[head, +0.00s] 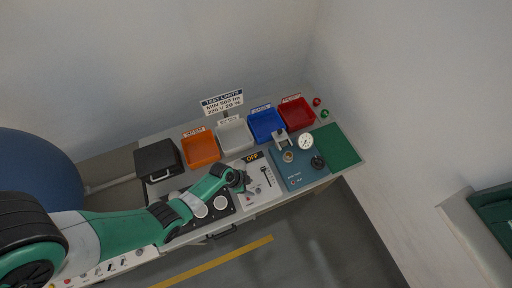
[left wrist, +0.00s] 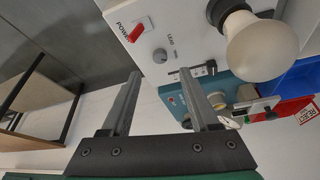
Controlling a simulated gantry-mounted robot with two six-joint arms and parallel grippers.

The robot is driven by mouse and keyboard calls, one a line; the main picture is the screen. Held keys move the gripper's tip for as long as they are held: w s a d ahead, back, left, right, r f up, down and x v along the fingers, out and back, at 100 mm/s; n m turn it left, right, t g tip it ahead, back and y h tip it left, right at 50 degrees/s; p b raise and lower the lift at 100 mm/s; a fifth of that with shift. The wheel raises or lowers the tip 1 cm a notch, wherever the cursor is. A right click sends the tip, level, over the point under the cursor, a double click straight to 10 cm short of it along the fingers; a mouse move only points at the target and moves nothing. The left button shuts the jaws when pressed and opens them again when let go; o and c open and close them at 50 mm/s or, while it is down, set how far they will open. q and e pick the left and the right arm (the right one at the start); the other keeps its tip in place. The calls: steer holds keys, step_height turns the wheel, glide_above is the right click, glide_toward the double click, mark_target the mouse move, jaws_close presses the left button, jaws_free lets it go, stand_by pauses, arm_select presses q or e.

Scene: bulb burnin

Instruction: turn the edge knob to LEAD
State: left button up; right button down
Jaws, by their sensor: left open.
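The edge knob (left wrist: 160,56) is a small round grey dial on a white panel (left wrist: 150,85), with the word LEAD printed beside it. Which way its pointer faces is too small to tell. My left gripper (left wrist: 160,74) is open and empty, its two fingertips apart on either side of the knob's line and pointing toward the panel. It does not visibly touch the knob. In the head view my left gripper (head: 243,181) is over the left part of the white panel, and the knob cannot be made out there.
A red POWER switch (left wrist: 136,33) is beside the knob. A white bulb (left wrist: 256,45) stands on the panel in a dark socket. A blue-teal gauge unit (head: 298,170) is to the right. Orange (head: 201,150), grey, blue and red bins line the back.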

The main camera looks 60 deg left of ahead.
mark_target(258, 190)
arm_select(q)
steer(key=b+x, duration=0.3)
steer(key=x, duration=0.4)
steer(key=shift+f, duration=0.1)
arm_select(e)
step_height(258, 190, down, 5)
arm_select(q)
jaws_close()
